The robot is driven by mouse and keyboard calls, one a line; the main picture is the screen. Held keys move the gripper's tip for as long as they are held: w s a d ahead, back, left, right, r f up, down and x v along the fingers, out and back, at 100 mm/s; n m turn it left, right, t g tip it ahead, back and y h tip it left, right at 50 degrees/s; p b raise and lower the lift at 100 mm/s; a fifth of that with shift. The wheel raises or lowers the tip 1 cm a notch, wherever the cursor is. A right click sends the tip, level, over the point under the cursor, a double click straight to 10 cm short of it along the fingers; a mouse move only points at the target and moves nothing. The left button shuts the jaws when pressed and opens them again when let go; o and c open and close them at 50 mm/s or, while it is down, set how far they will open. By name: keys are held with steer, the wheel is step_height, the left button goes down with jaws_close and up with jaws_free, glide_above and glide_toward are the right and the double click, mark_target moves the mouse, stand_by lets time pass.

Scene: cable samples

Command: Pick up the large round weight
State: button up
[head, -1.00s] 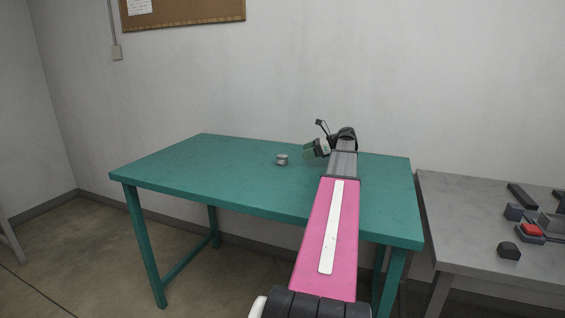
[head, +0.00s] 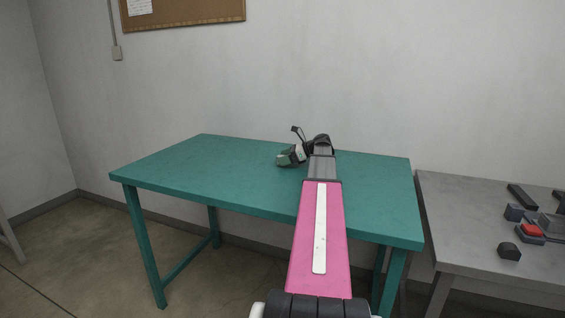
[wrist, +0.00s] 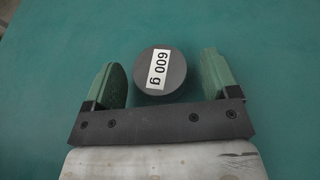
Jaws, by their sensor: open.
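The fingers are open, with a gap on each side of the weight; the right gap is a little wider. In the head view my gripper (head: 287,158) is low over the middle of the table and hides the weight.
The rest of the green table (head: 190,165) is bare. A grey table (head: 450,220) stands at the right with several dark blocks and a red piece (head: 531,230) on it.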

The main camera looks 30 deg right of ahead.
steer(key=c, duration=1.4)
steer(key=shift+r, duration=0.15)
step_height(320, 180, up, 4)
steer(key=shift+r, duration=0.1)
steer(key=s+a+r, duration=0.6)
steer(key=s+a, duration=0.1)
steer(key=a, duration=0.1)
steer(key=shift+s+a+r, duration=0.3)
steer(key=shift+s+a, duration=0.05)
steer(key=shift+s, duration=0.05)
